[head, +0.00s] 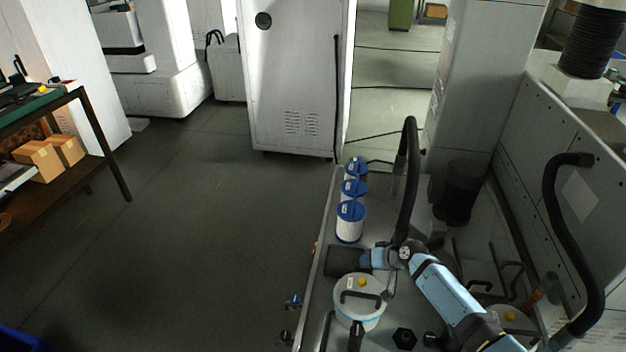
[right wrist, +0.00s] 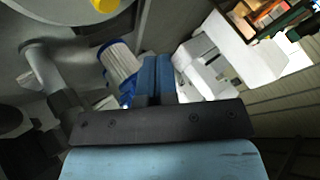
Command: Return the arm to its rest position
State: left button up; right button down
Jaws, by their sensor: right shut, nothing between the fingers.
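My right arm (head: 447,292), light blue, reaches in from the lower right of the head view over the grey machine bench. Its gripper (head: 368,259) is shut and empty, just above a dark square plate (head: 343,262). In the right wrist view the two blue fingers (right wrist: 155,72) are pressed together with nothing between them. My left gripper does not show in the head view.
A row of white canisters with blue lids (head: 349,225) stands beyond the gripper. A round pot lid (head: 347,300) with a yellow knob is close in front. A black hose (head: 408,165) rises beside the arm. Open floor (head: 190,245) lies left.

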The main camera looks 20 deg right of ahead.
jog(key=shift+n+g, duration=0.6)
jog(key=shift+n, duration=0.2)
jog(key=s+a, duration=0.1)
jog(key=s, duration=0.1)
jog(key=s+a, duration=0.3)
jog(key=s, duration=0.2)
jog(key=shift+a, duration=0.15)
jog(key=s+r+g+h, duration=0.15)
jog(key=s+r, duration=0.35)
jog(key=s, duration=0.5)
jog(key=s+a+r+n+h, duration=0.1)
jog(key=s+r+h, duration=0.1)
jog(key=s+r, duration=0.6)
jog(key=s+r+g+h, duration=0.1)
jog(key=s+r+h, duration=0.15)
jog(key=s, duration=0.95)
jog(key=w+a+f+t+y, duration=0.1)
jog(key=w+a+f+t, duration=0.1)
jog(key=f, duration=0.2)
jog(key=w+a+f+n+t+y, duration=0.1)
jog(key=a+f+t, duration=0.1)
jog(key=f, duration=0.3)
jog(key=w+a+f+t+y, duration=0.1)
jog(key=w+a+f+t, duration=0.1)
jog(key=f+t, duration=0.1)
jog(key=shift+w+a+f+t, duration=0.15)
jog(key=shift+w+f+t, duration=0.2)
jog(key=shift+f, duration=0.35)
jog(key=shift+s, duration=0.1)
